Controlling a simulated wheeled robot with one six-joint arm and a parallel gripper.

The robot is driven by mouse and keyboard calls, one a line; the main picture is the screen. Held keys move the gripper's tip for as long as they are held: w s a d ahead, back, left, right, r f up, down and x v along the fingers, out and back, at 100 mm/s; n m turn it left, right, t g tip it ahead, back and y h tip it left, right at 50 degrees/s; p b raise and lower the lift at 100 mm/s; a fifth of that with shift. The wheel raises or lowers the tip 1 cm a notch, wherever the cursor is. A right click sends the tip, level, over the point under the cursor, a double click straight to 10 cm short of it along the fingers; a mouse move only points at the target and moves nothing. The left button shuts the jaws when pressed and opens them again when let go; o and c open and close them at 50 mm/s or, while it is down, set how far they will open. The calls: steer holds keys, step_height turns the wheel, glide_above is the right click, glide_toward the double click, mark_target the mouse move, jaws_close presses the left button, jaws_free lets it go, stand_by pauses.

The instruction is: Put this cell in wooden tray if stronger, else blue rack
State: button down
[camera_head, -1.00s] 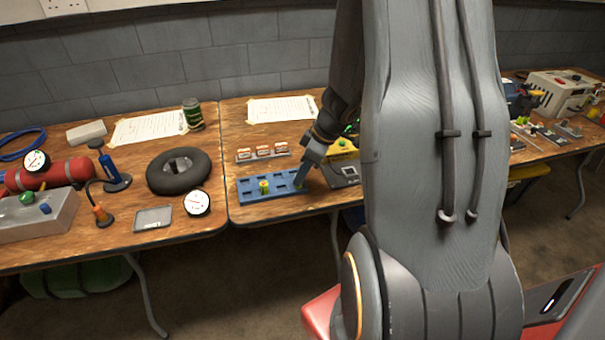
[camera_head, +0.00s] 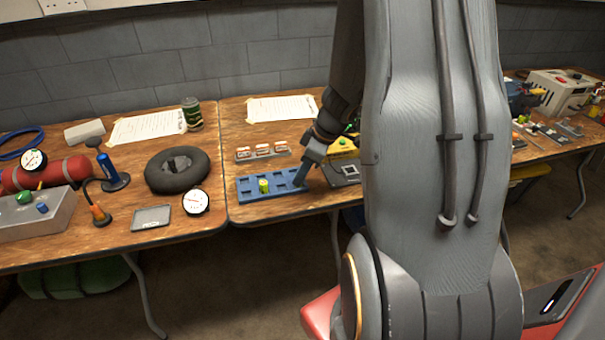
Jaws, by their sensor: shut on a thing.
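The blue rack (camera_head: 252,193) lies near the front left corner of the right-hand table. It has dark square slots, and one yellow-green cell (camera_head: 264,186) stands upright in it. My gripper (camera_head: 300,182) points down at the right end of the rack. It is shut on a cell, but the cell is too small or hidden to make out. I cannot tell whether the held cell touches the rack. I do not see a wooden tray; my arm covers much of the table to the right.
A grey holder with several small red-and-white items (camera_head: 262,152) stands behind the rack. A dark device (camera_head: 346,172) and a yellow item (camera_head: 343,146) are right of my gripper. A tyre (camera_head: 177,170) and gauge (camera_head: 195,201) lie on the left table. Paper (camera_head: 282,108) lies at the back.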

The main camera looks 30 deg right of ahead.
steer(key=c, duration=1.6)
jaws_free()
steer(key=shift+o, duration=0.2)
steer(key=shift+r+p, duration=1.9)
steer(key=shift+r, duration=1.6)
steer(key=s+a+r+m+g+h, duration=0.1)
steer(key=s+a+r+m, duration=0.2)
steer(key=s+a, duration=0.4)
steer(key=s+a+r+m+g+h, duration=0.1)
steer(key=s+a+r+m+h, duration=0.1)
steer(key=s+a+m, duration=0.3)
steer(key=shift+s+a+r+g, duration=0.3)
steer(key=shift+s+a+r, duration=0.25)
steer(key=shift+s+a, duration=0.95)
